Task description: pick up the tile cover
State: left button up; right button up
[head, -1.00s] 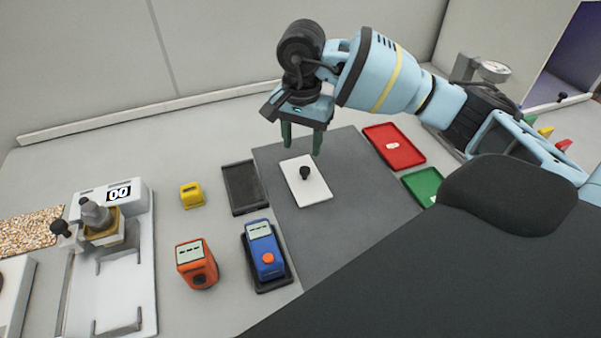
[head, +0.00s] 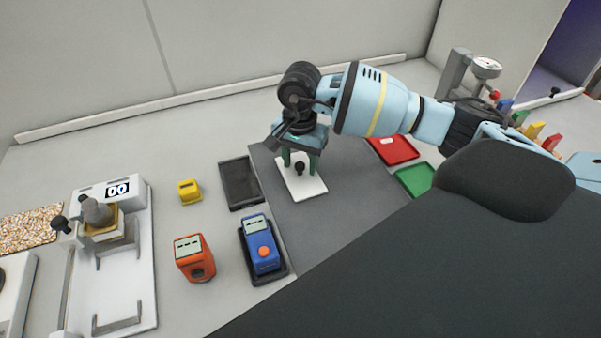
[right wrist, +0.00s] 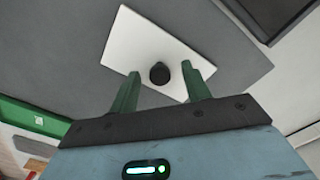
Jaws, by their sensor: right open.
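The tile cover (head: 312,188) is a flat white plate with a black knob (head: 299,168) in its middle. It lies on the dark grey mat (head: 345,210). It also shows in the right wrist view (right wrist: 150,45), with its knob (right wrist: 159,73). My right gripper (head: 301,172) is open over the tile cover, its two green fingers on either side of the knob. In the right wrist view the fingers (right wrist: 160,80) stand apart with the knob between and slightly beyond their tips. I cannot tell any contact. My left gripper is not in view.
Red (head: 393,150) and green (head: 415,179) trays lie right of the mat. A black tray (head: 241,184), a blue device (head: 261,245), an orange device (head: 194,258) and a yellow block (head: 189,191) stand left. The white coater (head: 125,265) is farther left.

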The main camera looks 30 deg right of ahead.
aim_at(302, 166)
grip_shut()
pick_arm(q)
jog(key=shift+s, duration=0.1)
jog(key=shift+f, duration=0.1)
pick_arm(e)
jog(key=shift+r, duration=0.2)
jog(key=shift+r, duration=0.2)
jog(key=r, duration=0.2)
jog(key=shift+s+r, duration=0.35)
jog(key=shift+s, duration=0.05)
jog(key=s, duration=0.4)
jog(key=s+r+b, duration=0.1)
jog(key=s, duration=0.9)
jog(key=shift+d+r, duration=0.15)
jog(key=shift+d, duration=0.1)
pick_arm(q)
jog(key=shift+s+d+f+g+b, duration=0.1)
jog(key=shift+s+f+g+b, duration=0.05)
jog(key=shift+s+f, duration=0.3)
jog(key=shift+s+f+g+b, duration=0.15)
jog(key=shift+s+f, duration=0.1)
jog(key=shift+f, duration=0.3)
pick_arm(e)
jog(key=shift+s+r, duration=0.1)
jog(key=shift+s, duration=0.55)
